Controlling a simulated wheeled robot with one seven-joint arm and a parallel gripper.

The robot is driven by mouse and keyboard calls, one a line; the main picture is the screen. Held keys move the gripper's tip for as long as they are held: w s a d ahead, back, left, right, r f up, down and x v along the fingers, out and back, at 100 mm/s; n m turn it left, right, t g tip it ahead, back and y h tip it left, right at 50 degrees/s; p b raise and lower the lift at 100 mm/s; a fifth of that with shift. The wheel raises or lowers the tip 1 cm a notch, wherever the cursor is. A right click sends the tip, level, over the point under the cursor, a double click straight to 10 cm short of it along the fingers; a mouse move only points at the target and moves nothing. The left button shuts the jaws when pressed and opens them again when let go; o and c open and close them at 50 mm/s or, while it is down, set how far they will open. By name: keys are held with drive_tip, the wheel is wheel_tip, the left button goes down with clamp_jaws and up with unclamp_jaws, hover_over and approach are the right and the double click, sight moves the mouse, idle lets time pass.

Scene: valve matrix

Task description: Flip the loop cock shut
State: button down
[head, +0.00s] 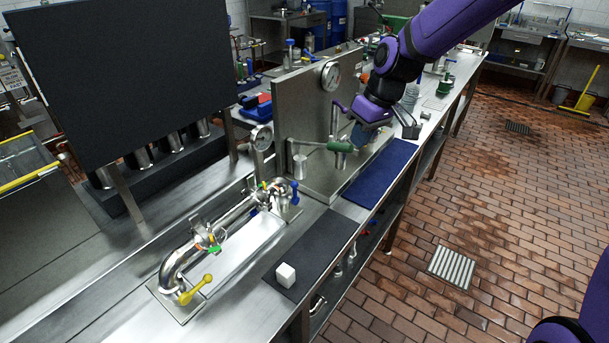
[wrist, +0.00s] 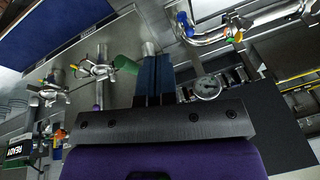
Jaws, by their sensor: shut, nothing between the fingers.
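My gripper (head: 359,138) is above the bench by the steel panel. Its blue fingers also show in the wrist view (wrist: 154,62), closed together and empty. A green lever (head: 341,146) on a panel pipe is beside the fingertips; it also shows just left of them in the wrist view (wrist: 126,65). Whether they touch is unclear. A bent steel pipe loop (head: 174,266) lies on the bench, with a yellow lever (head: 196,290) at its near end and a blue handle (head: 295,192) at its far end. No label shows which one is the loop cock.
A pressure gauge (head: 262,138) stands behind the loop, and another (head: 330,75) is on the panel. A white cube (head: 286,274) sits on a dark mat (head: 325,245). A blue mat (head: 381,172) lies in front of the panel. A large black board (head: 120,70) stands at left.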

drive_tip(key=w+a+f+n+g+y, duration=0.1)
drive_tip(key=w+a+f+y, duration=0.2)
drive_tip(key=w+a+f, duration=0.3)
drive_tip(key=shift+a+f+y, duration=0.3)
drive_tip(key=shift+a+f, duration=0.1)
drive_tip(key=shift+f, duration=0.15)
drive_tip(key=shift+f, duration=0.1)
approach(295, 193)
wheel_tip(295, 193, down, 4)
drive_tip(key=w+a, duration=0.2)
drive_tip(key=a, duration=0.1)
idle(0.3)
